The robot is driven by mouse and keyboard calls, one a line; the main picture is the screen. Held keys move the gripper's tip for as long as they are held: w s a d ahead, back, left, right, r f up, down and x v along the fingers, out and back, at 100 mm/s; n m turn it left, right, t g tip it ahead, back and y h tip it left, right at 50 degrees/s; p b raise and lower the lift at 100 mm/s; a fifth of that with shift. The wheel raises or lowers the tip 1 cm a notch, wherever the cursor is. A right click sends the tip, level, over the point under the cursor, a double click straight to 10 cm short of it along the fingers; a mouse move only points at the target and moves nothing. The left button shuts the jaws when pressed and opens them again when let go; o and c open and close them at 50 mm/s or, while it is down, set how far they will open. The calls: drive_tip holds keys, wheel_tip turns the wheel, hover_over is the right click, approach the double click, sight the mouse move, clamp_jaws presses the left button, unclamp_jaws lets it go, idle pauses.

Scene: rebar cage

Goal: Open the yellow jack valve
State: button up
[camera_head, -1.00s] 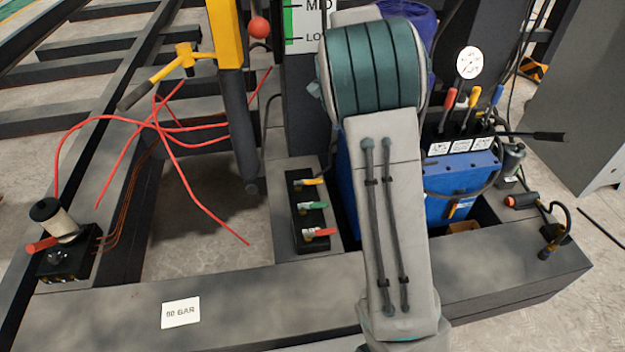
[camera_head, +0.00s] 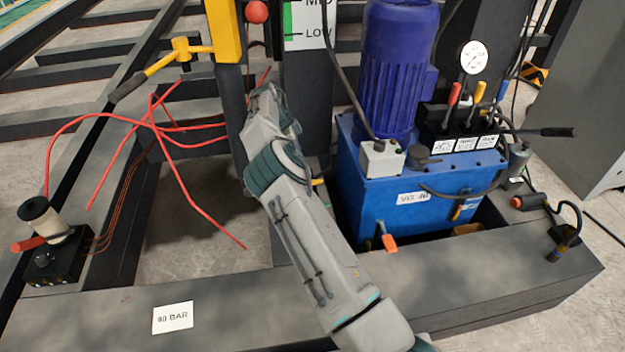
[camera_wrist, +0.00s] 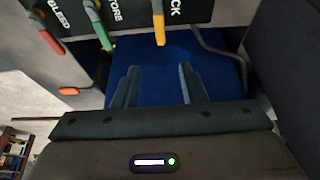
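In the wrist view, the yellow jack valve handle (camera_wrist: 159,28) hangs from a dark panel beside the letters "CK"; the rest of its label is cut off. My gripper (camera_wrist: 159,68) is open and empty. Its two fingers point toward the panel, and the yellow handle's tip lies just beyond the fingertips, roughly centred between them in the picture. No contact shows. In the head view my arm covers most of the valve block, leaving only a bit of the yellow handle (camera_head: 319,182); my gripper is hidden there.
A green store handle (camera_wrist: 100,30) and red bleed handle (camera_wrist: 50,42) are left of the yellow one. A blue pump tank (camera_head: 400,200) with an orange handle (camera_head: 388,242) stands right of my arm. Red hoses (camera_head: 190,185) and a yellow post (camera_head: 224,30) are on the left.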

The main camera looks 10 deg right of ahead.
sight(315, 181)
drive_tip(key=b+x, duration=0.4)
drive_tip(key=x, duration=1)
drive_tip(key=shift+c, duration=0.4)
clamp_jaws()
